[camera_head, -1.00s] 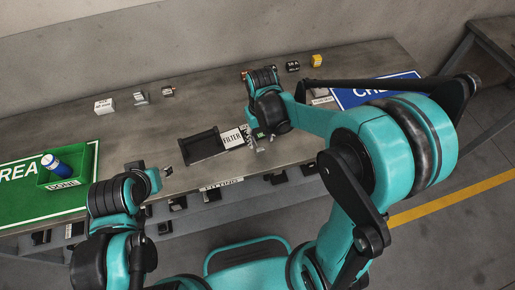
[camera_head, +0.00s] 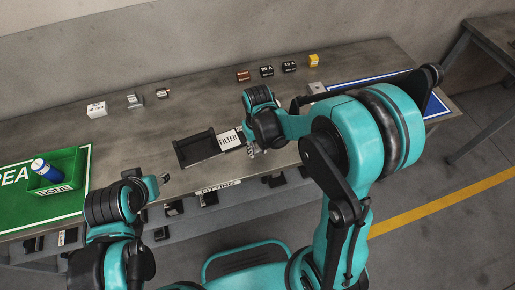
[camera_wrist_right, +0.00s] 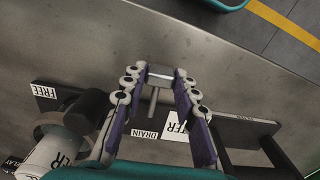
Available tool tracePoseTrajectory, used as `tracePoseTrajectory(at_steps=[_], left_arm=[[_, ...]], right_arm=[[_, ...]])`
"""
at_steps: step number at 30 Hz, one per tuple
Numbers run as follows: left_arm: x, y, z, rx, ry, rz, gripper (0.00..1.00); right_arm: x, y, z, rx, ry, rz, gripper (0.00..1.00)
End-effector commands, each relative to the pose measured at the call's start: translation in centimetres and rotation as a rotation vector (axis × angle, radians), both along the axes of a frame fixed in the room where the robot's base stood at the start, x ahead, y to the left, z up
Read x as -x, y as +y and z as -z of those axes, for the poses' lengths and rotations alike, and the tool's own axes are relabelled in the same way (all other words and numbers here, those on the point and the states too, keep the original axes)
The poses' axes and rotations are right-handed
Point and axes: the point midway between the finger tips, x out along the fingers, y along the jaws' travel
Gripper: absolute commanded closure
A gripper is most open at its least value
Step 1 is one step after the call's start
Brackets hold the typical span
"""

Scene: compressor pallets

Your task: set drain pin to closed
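In the right wrist view, a small grey metal pin with a blocky head (camera_wrist_right: 153,100) stands between my right fingertips, near a white DRAIN label (camera_wrist_right: 145,134); I take it for the drain pin. My right gripper (camera_wrist_right: 160,74) looks open, with its two purple-padded fingers on either side of the pin; contact is unclear. In the head view my right gripper (camera_head: 252,151) is low at the bench's front edge, just right of the FILTER label (camera_head: 229,140), and hides the pin. My left gripper (camera_head: 164,179) is by the front edge, away from the pin; its opening is too small to read.
A dark open tray (camera_head: 198,150) lies left of the FILTER label. A green bin (camera_head: 79,170) holding a blue cylinder (camera_head: 46,170) stands on the green mat at left. Several small labelled blocks line the back of the bench (camera_head: 190,112). The bench middle is mostly clear.

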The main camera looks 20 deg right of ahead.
Motion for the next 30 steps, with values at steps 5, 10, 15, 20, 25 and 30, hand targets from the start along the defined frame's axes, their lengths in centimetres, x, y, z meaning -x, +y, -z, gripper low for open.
tracePoseTrajectory(at_steps=[5, 10, 15, 20, 25, 30], left_arm=[[0.0, 0.0, 0.1, 0.0, 0.0, 0.0, 0.55], [0.0, 0.0, 0.2, 0.0, 0.0, 0.0, 0.55], [0.0, 0.0, 0.2, 0.0, 0.0, 0.0, 0.55], [0.0, 0.0, 0.2, 0.0, 0.0, 0.0, 0.55], [0.0, 0.0, 0.2, 0.0, 0.0, 0.0, 0.55], [0.0, 0.0, 0.2, 0.0, 0.0, 0.0, 0.55]], right_arm=[[-0.7, 0.1, 0.0, 0.0, 0.0, 0.0, 1.0], [-4.0, 0.7, 0.0, 0.0, -0.001, 0.0, 1.0], [-5.8, 1.0, 0.0, 0.0, -0.001, 0.0, 1.0], [-5.9, 1.0, 0.0, 0.0, -0.001, 0.0, 1.0], [-5.8, 1.0, 0.0, 0.0, -0.001, 0.0, 0.59], [-5.8, 1.0, 0.0, 0.0, 0.0, 0.0, 0.5]])
